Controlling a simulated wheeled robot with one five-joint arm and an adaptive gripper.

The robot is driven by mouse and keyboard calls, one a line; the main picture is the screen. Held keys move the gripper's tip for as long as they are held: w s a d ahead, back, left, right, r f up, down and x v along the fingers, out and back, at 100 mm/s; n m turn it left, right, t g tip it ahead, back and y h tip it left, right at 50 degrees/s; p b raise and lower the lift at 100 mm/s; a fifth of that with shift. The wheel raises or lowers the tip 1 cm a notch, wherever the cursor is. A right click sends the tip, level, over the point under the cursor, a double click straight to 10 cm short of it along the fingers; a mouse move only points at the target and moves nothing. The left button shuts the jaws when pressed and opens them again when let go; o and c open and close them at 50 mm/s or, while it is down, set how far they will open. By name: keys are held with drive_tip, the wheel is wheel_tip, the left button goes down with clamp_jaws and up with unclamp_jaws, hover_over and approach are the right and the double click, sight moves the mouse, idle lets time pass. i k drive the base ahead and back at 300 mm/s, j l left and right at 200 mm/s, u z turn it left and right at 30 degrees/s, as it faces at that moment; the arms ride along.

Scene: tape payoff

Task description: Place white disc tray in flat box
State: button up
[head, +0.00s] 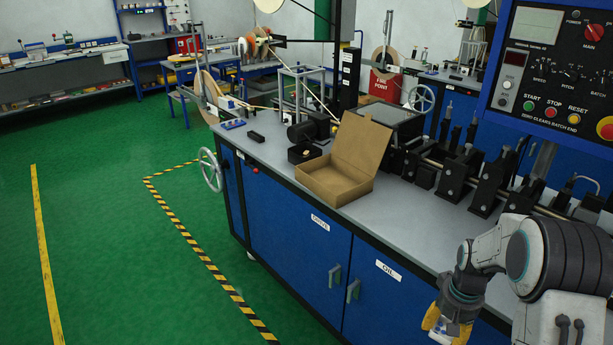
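The flat box (318,185) is brown cardboard and stands on the grey bench top, left of the row of black machine parts. Its lid (361,142) is raised at the back, and the inside looks empty. My gripper (446,331) hangs at the lower right, in front of the blue cabinet and below bench-top height, well apart from the box. Its fingers are yellow and partly cut off by the bottom edge. Something small and white shows at the fingers; I cannot tell what it is or whether it is held. I cannot make out a white disc tray for certain.
The grey bench (412,222) has a blue cabinet below. Black machine parts (455,175) line it right of the box. A small black bin (304,152) stands behind the box at left. A control panel (553,75) overhangs at upper right. Green floor at left is clear.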

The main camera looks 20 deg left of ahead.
sight(338, 188)
drive_tip(key=i+j+u, duration=0.35)
drive_tip(key=i+j, duration=0.25)
drive_tip(key=j, duration=0.25)
drive_tip(key=i+j+u, duration=0.4)
drive_tip(key=i+j, duration=0.3)
drive_tip(key=i+j+u, duration=0.35)
drive_tip(key=i, duration=0.4)
drive_tip(key=j, duration=0.1)
